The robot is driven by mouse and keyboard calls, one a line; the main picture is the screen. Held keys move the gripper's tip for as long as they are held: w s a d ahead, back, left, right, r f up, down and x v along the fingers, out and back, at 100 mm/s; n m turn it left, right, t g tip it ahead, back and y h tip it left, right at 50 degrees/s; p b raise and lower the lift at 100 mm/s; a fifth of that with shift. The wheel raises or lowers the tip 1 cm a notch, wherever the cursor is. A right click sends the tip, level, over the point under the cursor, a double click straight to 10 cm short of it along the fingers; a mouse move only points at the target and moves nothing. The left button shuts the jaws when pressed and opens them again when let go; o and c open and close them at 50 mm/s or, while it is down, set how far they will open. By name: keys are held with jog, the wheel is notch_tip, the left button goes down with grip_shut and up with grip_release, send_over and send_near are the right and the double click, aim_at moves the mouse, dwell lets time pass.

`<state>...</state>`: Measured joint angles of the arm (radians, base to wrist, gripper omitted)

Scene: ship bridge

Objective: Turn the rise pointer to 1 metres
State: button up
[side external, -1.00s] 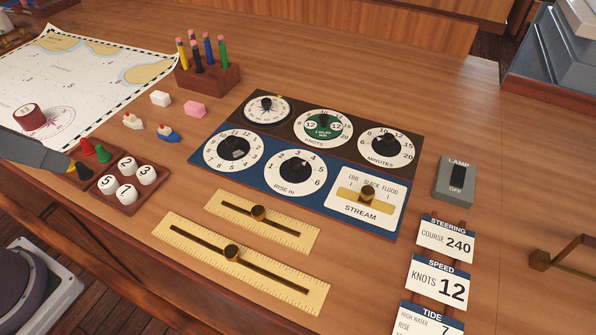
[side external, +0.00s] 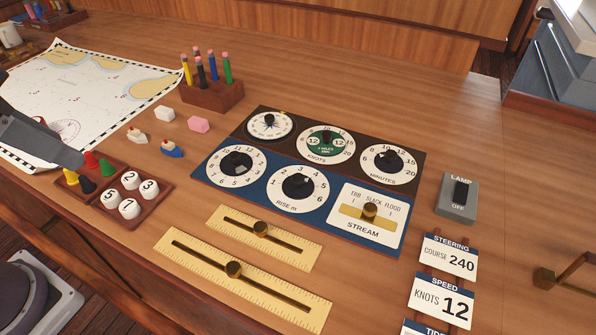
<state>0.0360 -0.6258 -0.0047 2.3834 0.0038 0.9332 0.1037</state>
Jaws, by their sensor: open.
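The RISE m dial (side external: 278,196) is a white round face on the blue lower panel, with a black knob as its pointer (side external: 298,187). The pointer seems to aim at the upper part of the scale, near 2 to 3; its exact reading is too small to tell. My gripper (side external: 68,158) shows only in part at the left edge, a dark grey shape above the tray of coloured pegs. It is open and well apart from the dial. Its fingertips are not clearly seen.
Around the dial are a clock-like dial (side external: 236,164), KNOTS dial (side external: 326,144), MINUTES dial (side external: 390,161) and STREAM slider (side external: 370,210). Brass rulers (side external: 286,250) lie in front. A pencil block (side external: 212,96), small erasers (side external: 199,125) and toy boats (side external: 172,150) stand behind left. A lamp switch (side external: 459,196) is right.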

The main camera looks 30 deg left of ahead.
jog(key=w+d+r+m+g, duration=0.2)
jog(key=w+d+m, duration=0.35)
jog(key=w, duration=0.45)
jog(key=m+g, duration=0.3)
jog(key=m, duration=1)
send_over(298, 177)
notch_tip(298, 177, down, 13)
jog(key=shift+r, duration=0.1)
notch_tip(298, 177, down, 6)
jog(key=shift+r, duration=0.1)
jog(key=shift+f, duration=0.6)
grip_shut()
